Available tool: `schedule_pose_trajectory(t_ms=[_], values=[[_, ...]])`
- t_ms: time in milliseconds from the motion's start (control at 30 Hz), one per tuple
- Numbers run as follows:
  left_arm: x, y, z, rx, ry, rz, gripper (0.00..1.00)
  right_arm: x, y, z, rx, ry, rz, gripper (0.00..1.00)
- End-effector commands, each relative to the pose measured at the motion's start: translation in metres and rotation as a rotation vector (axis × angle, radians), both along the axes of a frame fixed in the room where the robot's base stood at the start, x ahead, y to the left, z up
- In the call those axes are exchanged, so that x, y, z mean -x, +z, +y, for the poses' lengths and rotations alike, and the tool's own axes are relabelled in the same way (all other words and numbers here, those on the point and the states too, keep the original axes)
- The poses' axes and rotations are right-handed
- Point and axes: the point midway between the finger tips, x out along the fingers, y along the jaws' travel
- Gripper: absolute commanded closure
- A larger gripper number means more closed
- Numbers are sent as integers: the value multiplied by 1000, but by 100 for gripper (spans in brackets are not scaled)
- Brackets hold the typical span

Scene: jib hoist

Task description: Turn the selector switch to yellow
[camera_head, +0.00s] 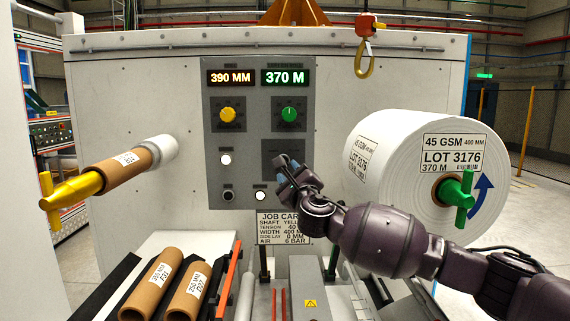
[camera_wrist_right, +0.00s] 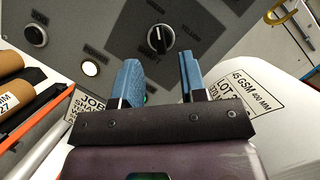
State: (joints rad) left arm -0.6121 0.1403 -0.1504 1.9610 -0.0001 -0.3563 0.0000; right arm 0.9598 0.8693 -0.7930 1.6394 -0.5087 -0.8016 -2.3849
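The selector switch (camera_wrist_right: 160,39) is a round black knob with a white pointer mark, on the grey control panel (camera_wrist_right: 110,30). My right gripper (camera_head: 284,174) is in front of the panel. Its blue fingers (camera_wrist_right: 161,78) are apart and empty, with the knob beyond them, not between them. My left gripper is not in view.
The panel (camera_head: 250,90) has a yellow knob (camera_head: 227,115), a green knob (camera_head: 289,114) and small buttons. A large white roll (camera_head: 400,160) with a green handle stands right; a core on a yellow shaft (camera_head: 75,187) juts out left. A hook (camera_head: 364,58) hangs above.

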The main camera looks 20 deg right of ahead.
Motion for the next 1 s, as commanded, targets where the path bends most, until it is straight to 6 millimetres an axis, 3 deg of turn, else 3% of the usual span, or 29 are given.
schedule_pose_trajectory(t_ms=[300, 767, 1000], values=[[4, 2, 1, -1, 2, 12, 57, -36, 11, 0, 0, -1, 0, 61], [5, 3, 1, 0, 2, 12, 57, -44, 12, 0, -1, 0, 1, 61], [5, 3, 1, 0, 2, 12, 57, -44, 12, 0, -1, 1, 1, 95]])
